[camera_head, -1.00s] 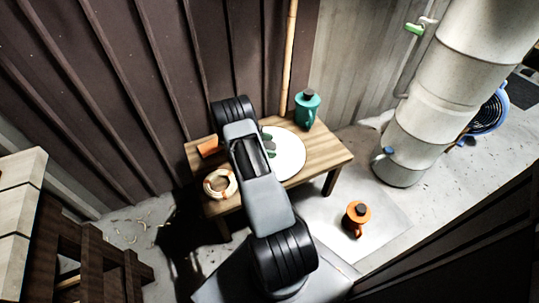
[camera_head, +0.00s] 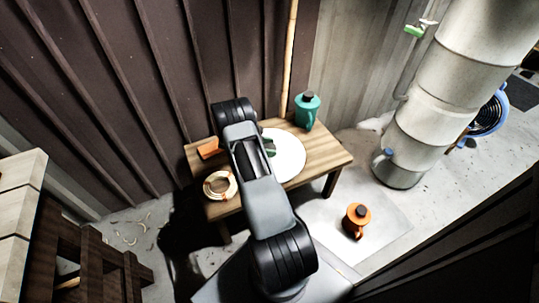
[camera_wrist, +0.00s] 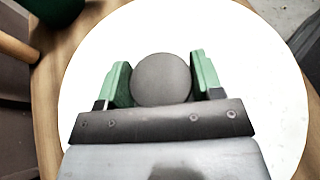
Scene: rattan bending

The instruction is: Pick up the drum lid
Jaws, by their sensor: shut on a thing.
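The drum lid (camera_head: 291,158) is a white round disc at the middle of the small wooden table; my arm covers its left part in the head view. In the wrist view the lid (camera_wrist: 262,90) fills most of the picture, with a dark grey round knob (camera_wrist: 162,68) at its middle. My gripper (camera_wrist: 162,82) has its green fingers on either side of this knob and is shut on it. In the head view my gripper (camera_head: 270,147) is mostly hidden behind my arm. I cannot tell whether the lid rests on the table or is slightly raised.
The wooden table (camera_head: 325,157) also bears a teal canister (camera_head: 306,112), an orange block (camera_head: 209,149) and a pale coil (camera_head: 220,186). An orange pot (camera_head: 356,221) stands on the floor to the right. A tall pale drum column (camera_head: 430,105) stands further right.

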